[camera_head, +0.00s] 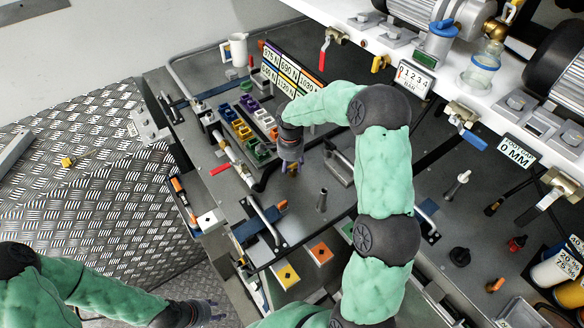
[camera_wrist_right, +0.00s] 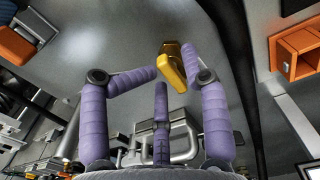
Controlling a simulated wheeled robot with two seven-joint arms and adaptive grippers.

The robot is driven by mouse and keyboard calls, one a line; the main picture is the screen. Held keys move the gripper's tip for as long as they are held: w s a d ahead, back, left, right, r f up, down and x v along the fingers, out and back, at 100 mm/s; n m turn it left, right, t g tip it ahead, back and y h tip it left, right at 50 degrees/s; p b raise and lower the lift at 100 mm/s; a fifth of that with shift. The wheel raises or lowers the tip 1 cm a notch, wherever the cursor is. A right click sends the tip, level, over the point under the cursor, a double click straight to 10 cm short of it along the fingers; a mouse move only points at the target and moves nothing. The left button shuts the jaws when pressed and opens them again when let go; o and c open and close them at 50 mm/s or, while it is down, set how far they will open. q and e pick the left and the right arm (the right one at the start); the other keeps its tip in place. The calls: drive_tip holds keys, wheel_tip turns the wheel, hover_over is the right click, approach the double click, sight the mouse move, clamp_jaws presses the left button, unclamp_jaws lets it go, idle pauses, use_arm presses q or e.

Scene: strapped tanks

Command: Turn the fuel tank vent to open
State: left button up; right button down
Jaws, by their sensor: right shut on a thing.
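A small yellow lever (camera_wrist_right: 176,68), which could be the vent handle, lies between the fingertips of my right gripper (camera_wrist_right: 172,70) in the right wrist view. The purple fingers are shut on it, one on each side. In the head view my right gripper (camera_head: 291,166) points down over the dark panel, with a bit of yellow at its tips. No label shows that names the lever, and the gripper hides most of it in the head view. My left gripper (camera_head: 208,312) is at the bottom left, empty and away from the panel, its fingers apart.
Colored connector blocks (camera_head: 240,128) and a label board (camera_head: 290,68) stand behind my right gripper. A red lever (camera_head: 220,169) sits on a pipe to its left. A white shelf with motors (camera_head: 440,60) overhangs the back right.

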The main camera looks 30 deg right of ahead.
use_arm(q)
drive_tip(key=shift+f, duration=0.1)
use_arm(e)
drive_tip(key=shift+w+d, duration=0.25)
drive_tip(key=shift+d, duration=0.25)
drive_tip(key=shift+s+n, duration=0.1)
drive_tip(key=shift+n, duration=0.7)
use_arm(q)
drive_tip(key=shift+f, duration=0.2)
use_arm(e)
drive_tip(key=shift+d+n, duration=0.1)
drive_tip(key=shift+n, duration=0.4)
use_arm(q)
drive_tip(key=shift+b, duration=0.3)
use_arm(e)
drive_tip(key=n, duration=0.2)
drive_tip(key=shift+s+d+n, duration=0.1)
drive_tip(key=shift+d+n, duration=0.05)
drive_tip(key=shift+n, duration=0.15)
drive_tip(key=c, duration=1.2)
unclamp_jaws()
drive_tip(key=shift+w+d+f, duration=0.35)
drive_tip(key=shift+d, duration=0.25)
drive_tip(key=shift+s+a+r, duration=0.15)
drive_tip(key=shift+s+a, duration=0.15)
drive_tip(key=shift+a, duration=0.15)
use_arm(q)
drive_tip(key=shift+w+d+f, duration=0.15)
drive_tip(key=shift+w+d, duration=0.05)
drive_tip(key=shift+d, duration=0.2)
